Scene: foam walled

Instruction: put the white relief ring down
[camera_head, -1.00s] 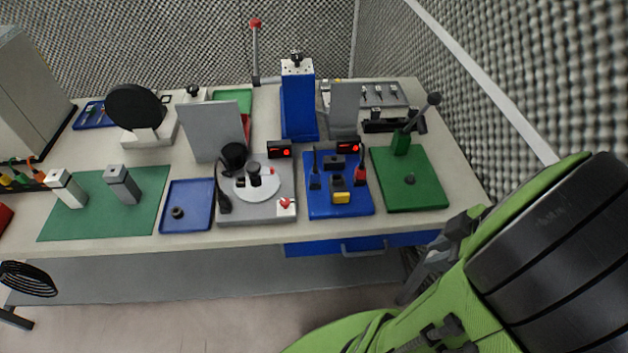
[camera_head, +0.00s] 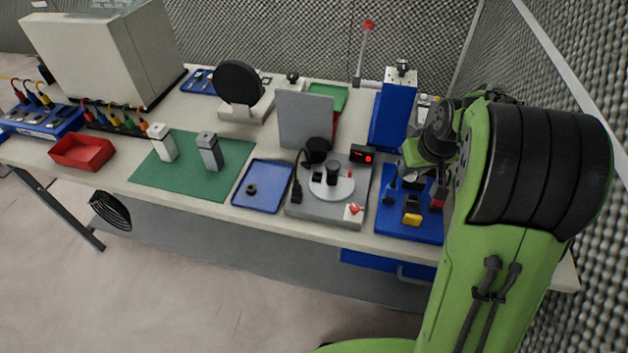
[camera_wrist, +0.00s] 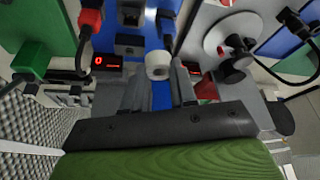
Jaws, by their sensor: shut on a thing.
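The white relief ring (camera_wrist: 158,60) is a small pale ring between my fingertips in the wrist view. My gripper (camera_wrist: 158,78) is shut on it, with one grey finger on each side. It is held above the bench, over or near the blue station plate (camera_head: 398,226), which also shows behind the ring in the wrist view (camera_wrist: 158,32). In the head view my green and black arm covers the right side of the bench, and I cannot make out the ring there.
A grey station with a white disc (camera_head: 345,190) stands left of the blue plate. A blue tray (camera_head: 270,205), a green mat (camera_head: 150,187) with two posts and a red bin (camera_head: 82,151) lie farther left. An upright grey panel (camera_head: 304,118) and blue column (camera_head: 392,118) rise behind.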

